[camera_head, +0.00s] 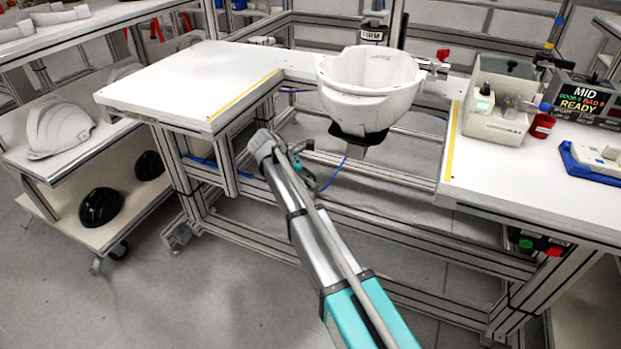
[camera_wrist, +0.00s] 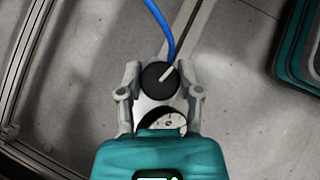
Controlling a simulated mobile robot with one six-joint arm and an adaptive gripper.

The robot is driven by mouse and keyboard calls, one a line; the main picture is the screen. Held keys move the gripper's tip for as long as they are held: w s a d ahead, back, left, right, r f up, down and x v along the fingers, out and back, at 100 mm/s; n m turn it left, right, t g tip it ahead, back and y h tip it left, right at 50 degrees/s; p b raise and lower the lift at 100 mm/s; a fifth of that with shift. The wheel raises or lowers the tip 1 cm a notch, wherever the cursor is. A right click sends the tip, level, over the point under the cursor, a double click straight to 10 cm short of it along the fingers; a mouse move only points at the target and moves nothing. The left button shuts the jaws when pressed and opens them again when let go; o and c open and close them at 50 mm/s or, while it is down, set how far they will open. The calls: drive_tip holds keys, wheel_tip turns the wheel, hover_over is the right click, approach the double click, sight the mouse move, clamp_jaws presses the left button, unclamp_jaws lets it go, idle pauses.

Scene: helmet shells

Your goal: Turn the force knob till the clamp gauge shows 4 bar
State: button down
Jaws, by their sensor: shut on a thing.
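The force knob (camera_wrist: 157,84) is round and black with a pale pointer line slanting to its upper right, in the wrist view. My gripper (camera_wrist: 161,76) has one finger on each side and is shut on it. The clamp gauge (camera_wrist: 168,123) is a pale dial just below the knob. Its lower part is hidden behind the teal body of my gripper, and its reading is too small to tell. In the head view my arm reaches to below the table gap. I cannot make out the knob and gauge there.
A blue hose (camera_wrist: 160,22) runs up from beside the knob. A white helmet shell (camera_head: 367,85) sits on a holder in the table gap. The left table (camera_head: 190,75) is clear. A parts box (camera_head: 497,100) and a display (camera_head: 583,98) reading MID and READY stand at right.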

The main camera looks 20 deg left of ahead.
drive_tip(key=shift+d+m+g+h, duration=0.15)
drive_tip(key=shift+m+g+h, duration=0.25)
drive_tip(key=shift+m+g, duration=1.05)
drive_tip(key=shift+m, duration=0.25)
drive_tip(key=shift+c, duration=1.3)
unclamp_jaws()
drive_tip(key=shift+s+n+t, duration=0.1)
drive_tip(key=shift+n+t, duration=0.3)
drive_tip(key=shift+t, duration=0.05)
